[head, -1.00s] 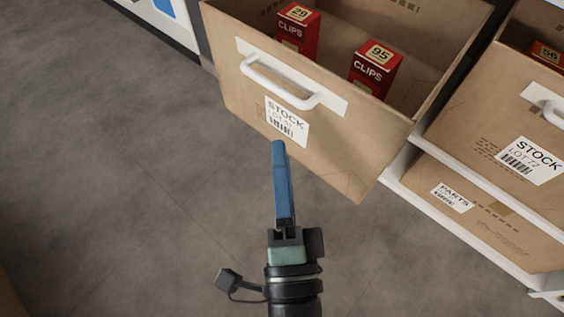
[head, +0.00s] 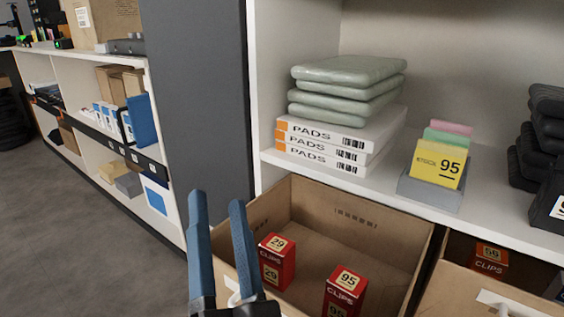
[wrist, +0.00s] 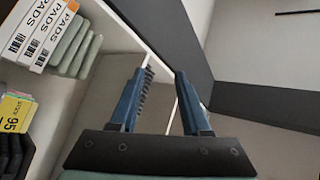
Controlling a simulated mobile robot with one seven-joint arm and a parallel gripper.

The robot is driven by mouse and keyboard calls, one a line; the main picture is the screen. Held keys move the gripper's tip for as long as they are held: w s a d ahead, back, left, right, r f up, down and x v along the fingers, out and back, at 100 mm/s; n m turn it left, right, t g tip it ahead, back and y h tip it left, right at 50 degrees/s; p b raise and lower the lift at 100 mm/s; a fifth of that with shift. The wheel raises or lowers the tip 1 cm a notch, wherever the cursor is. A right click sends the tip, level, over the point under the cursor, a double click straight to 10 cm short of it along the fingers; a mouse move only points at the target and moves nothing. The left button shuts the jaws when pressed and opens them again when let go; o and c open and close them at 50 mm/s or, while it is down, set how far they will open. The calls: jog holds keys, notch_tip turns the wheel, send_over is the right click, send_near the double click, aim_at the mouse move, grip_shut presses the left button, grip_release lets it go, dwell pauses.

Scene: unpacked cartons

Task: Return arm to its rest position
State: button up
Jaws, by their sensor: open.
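My gripper (head: 220,232) has blue fingers that stand apart with nothing between them. In the head view it is at the lower middle, in front of the left side of an open cardboard carton drawer (head: 398,232). In the wrist view my gripper (wrist: 158,98) is also open and empty, pointing toward a shelf edge and a dark panel. Two red clips boxes, one marked 29 (head: 277,262) and one marked 95 (head: 345,292), stand inside the drawer. My gripper hides part of the drawer's front and its white handle.
Above the drawer, a white shelf (head: 490,218) holds PADS boxes (head: 322,150), folded grey-green pads (head: 345,85), yellow cards (head: 438,165) and black items (head: 545,140). A dark upright panel (head: 200,100) stands left of it. Another carton (head: 465,285) is at the right. Floor (head: 75,215) at the left is clear.

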jog(key=s+d+r+n+t+h+p, duration=0.1)
jog(key=d+r+h+p, duration=0.1)
jog(key=r+p, duration=1.3)
jog(key=s+d+r+n+t+h+p, duration=0.1)
jog(key=r+p, duration=1.5)
jog(key=r, duration=1.6)
jog(key=s+d+r+n+t+h+p, duration=0.1)
jog(key=d+r+n+t+h+p, duration=0.1)
jog(key=r+p, duration=1.4)
notch_tip(320, 180, up, 8)
jog(key=shift+d+f+n+t+h, duration=0.1)
jog(key=shift+d+n+t+h, duration=0.2)
jog(key=shift+d+n+h, duration=0.25)
